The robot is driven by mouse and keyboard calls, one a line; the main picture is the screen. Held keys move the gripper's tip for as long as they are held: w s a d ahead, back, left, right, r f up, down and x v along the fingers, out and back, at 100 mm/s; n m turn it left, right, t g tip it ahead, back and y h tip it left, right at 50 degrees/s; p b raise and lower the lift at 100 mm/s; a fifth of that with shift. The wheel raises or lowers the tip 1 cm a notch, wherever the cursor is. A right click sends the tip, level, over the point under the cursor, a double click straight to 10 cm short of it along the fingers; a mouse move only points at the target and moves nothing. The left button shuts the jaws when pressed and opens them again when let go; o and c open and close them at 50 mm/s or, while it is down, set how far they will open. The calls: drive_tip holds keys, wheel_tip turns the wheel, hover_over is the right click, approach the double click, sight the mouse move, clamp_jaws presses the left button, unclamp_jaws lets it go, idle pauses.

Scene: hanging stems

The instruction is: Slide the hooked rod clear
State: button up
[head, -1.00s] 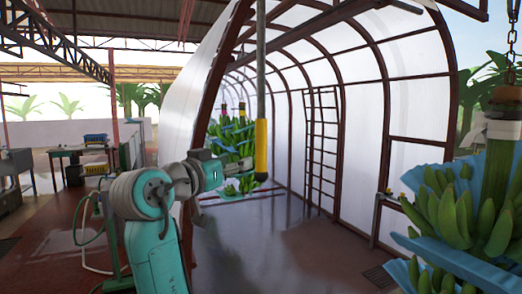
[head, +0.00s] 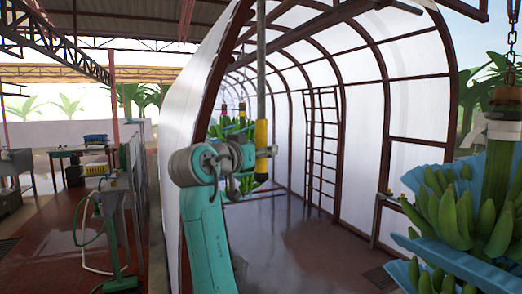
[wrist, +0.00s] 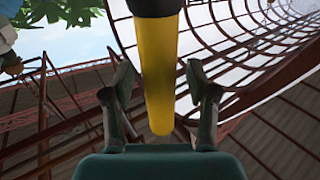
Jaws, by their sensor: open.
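The hooked rod (head: 261,60) hangs upright at the tunnel mouth, a thin grey pole with a yellow grip (head: 261,134) and a dark lower end. Its hook is out of view above the picture. My gripper (head: 263,153) is at the lower part of the yellow grip. In the wrist view the fingers of my gripper (wrist: 161,78) stand open, one on each side of the yellow grip (wrist: 159,75). Gaps show between the grip and both fingers.
A banana bunch with blue sheets (head: 455,205) hangs from a chain at the right. More bunches (head: 228,130) hang behind the rod inside the tunnel. A ladder-like frame (head: 322,150) stands at the far wall. The tunnel floor (head: 300,235) is clear.

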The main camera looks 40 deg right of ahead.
drive_tip(key=shift+d, duration=0.15)
clamp_jaws()
drive_tip(key=w+a, duration=0.3)
drive_tip(key=a, duration=0.9)
drive_tip(key=shift+w+a, duration=0.4)
unclamp_jaws()
drive_tip(key=shift+a, duration=0.15)
drive_tip(key=v, duration=1.2)
